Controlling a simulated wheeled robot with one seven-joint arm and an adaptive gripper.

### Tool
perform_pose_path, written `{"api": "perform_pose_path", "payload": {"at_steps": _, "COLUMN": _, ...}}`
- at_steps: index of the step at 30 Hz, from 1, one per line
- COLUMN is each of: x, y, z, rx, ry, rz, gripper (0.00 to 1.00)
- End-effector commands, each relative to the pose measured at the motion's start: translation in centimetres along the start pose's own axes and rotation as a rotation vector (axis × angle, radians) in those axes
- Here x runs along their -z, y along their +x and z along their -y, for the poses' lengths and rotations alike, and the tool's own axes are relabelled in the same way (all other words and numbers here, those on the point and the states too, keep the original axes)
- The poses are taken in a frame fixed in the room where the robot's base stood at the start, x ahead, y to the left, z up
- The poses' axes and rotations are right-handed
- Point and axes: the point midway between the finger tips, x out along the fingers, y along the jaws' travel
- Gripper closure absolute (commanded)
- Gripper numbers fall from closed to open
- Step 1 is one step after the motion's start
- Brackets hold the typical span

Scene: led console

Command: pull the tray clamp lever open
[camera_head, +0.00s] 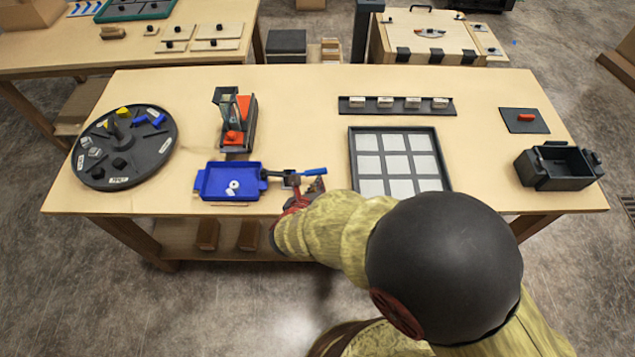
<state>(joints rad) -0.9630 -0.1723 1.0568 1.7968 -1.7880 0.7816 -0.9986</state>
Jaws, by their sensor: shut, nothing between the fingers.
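The blue tray (205,193) sits at the front edge of the table, left of my gripper, with a few small pale round pieces lying in it. A dark clamp (276,175) stands at the tray's right side. Its lever ends in a blue handle (315,171) that points to the right. My gripper (299,185) is at the clamp, just below the lever, shut with nothing between its fingers. My arm comes in from the lower right and hides part of the table edge. I cannot tell whether the fingers touch the lever.
A round dark turntable (168,157) with small parts stands at the left. A press-like device (249,122) with red parts stands behind the tray. A dark-framed grid panel (443,160) lies right of my gripper. A dark open box (560,182) stands at far right.

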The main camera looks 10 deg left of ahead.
Motion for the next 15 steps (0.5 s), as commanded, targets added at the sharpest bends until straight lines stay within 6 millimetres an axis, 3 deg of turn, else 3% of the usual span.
{"api": "perform_pose_path", "payload": {"at_steps": 15, "x": -2.6, "y": -1.9, "z": 0.3, "rx": 0.243, "ry": -0.321, "rz": 0.001, "gripper": 1.0}}
